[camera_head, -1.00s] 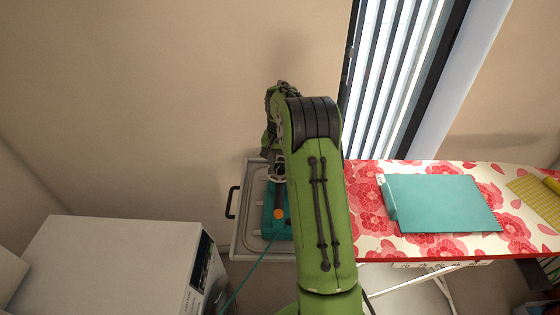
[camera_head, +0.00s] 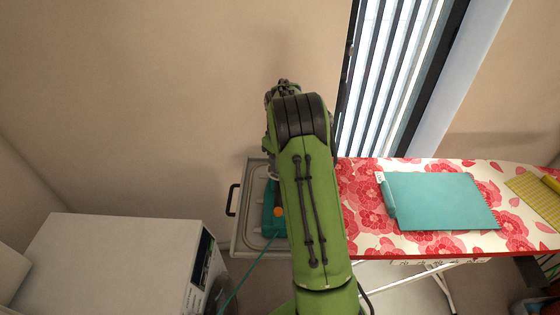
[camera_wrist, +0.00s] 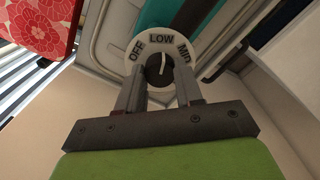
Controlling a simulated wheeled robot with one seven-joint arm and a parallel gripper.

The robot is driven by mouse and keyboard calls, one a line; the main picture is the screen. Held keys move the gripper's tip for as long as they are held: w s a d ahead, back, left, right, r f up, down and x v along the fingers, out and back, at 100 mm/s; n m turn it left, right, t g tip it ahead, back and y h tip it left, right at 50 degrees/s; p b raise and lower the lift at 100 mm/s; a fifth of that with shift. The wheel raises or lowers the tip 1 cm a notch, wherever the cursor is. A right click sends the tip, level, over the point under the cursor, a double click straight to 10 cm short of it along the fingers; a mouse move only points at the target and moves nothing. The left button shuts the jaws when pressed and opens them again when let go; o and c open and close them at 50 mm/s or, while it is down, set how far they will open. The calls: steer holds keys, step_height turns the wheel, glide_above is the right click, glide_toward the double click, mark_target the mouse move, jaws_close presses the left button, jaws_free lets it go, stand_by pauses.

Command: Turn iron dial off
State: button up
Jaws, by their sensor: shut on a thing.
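The iron dial (camera_wrist: 152,52) fills the middle top of the wrist view. It is a pale disc marked OFF, LOW and MID around a dark knob (camera_wrist: 158,70). The knob's white line points up near LOW. My gripper (camera_wrist: 160,94) has one finger on each side of the dial and is shut on it. Part of the dial's lower edge is hidden by the fingers. The teal iron (camera_head: 272,221) lies on the grey metal rest, partly hidden behind my green arm in the head view. My gripper is hidden there.
The grey iron rest (camera_head: 243,236) adjoins the red floral ironing board (camera_head: 365,240). A teal cord (camera_head: 245,275) runs down from the iron. A white machine (camera_head: 110,265) stands at lower left. The wall is behind.

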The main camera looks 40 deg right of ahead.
steer(key=n, duration=0.3)
steer(key=shift+n, duration=0.4)
steer(key=n+b, duration=0.1)
steer(key=n, duration=0.2)
steer(key=shift+n, duration=0.3)
steer(key=n+b, duration=0.2)
steer(key=n, duration=0.4)
steer(key=shift+n, duration=0.3)
steer(key=o, duration=1)
steer(key=shift+o, duration=0.2)
step_height(320, 180, up, 16)
steer(key=p, duration=0.4)
steer(key=shift+p, duration=0.35)
